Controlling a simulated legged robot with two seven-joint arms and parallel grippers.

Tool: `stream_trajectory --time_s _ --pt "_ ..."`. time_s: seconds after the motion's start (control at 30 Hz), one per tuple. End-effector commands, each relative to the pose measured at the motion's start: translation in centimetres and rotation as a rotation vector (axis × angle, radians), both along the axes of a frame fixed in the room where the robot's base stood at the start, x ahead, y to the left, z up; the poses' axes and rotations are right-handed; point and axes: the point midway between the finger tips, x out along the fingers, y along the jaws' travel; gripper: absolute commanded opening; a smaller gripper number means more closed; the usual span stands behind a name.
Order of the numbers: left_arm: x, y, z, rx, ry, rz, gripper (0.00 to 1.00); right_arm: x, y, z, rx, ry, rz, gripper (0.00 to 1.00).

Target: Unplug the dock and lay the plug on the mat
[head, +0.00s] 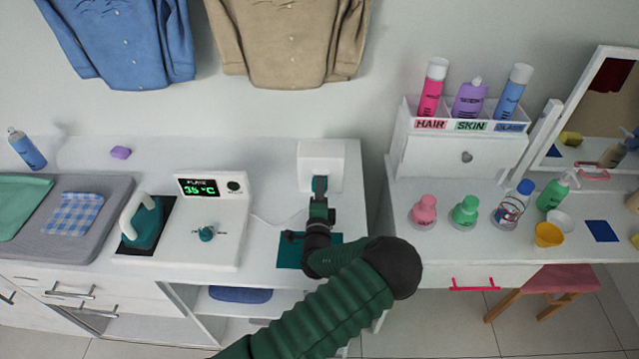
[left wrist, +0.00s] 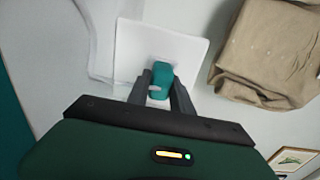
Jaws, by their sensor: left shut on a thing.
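The teal plug (head: 319,184) is at the front of the white socket box (head: 322,157) at the back of the counter. My left gripper (head: 319,198) is shut on the plug, which also shows between the fingers in the left wrist view (left wrist: 162,78). The plug overlaps the socket's white face; I cannot tell how deep it sits. The dock (head: 212,220) shows 35 °C on its display, and a thin pale cord runs from it toward the plug. The teal mat (head: 287,252) lies in front of the socket, partly hidden by my left arm. My right gripper is not in view.
A teal iron (head: 143,222) rests at the dock's left. Folded cloths lie on a grey board (head: 105,190) further left. Several bottles and a mirror (head: 598,110) stand on the dressing table at right. Shirts hang on the wall above the counter.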

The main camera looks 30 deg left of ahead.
Motion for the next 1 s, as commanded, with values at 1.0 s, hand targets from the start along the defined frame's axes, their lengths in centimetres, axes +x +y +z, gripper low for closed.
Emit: stream_trajectory --time_s 1.0 --pt "-1.06 -0.76 0.09 -0.001 -0.001 -0.001 0.00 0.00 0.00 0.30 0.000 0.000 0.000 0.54"
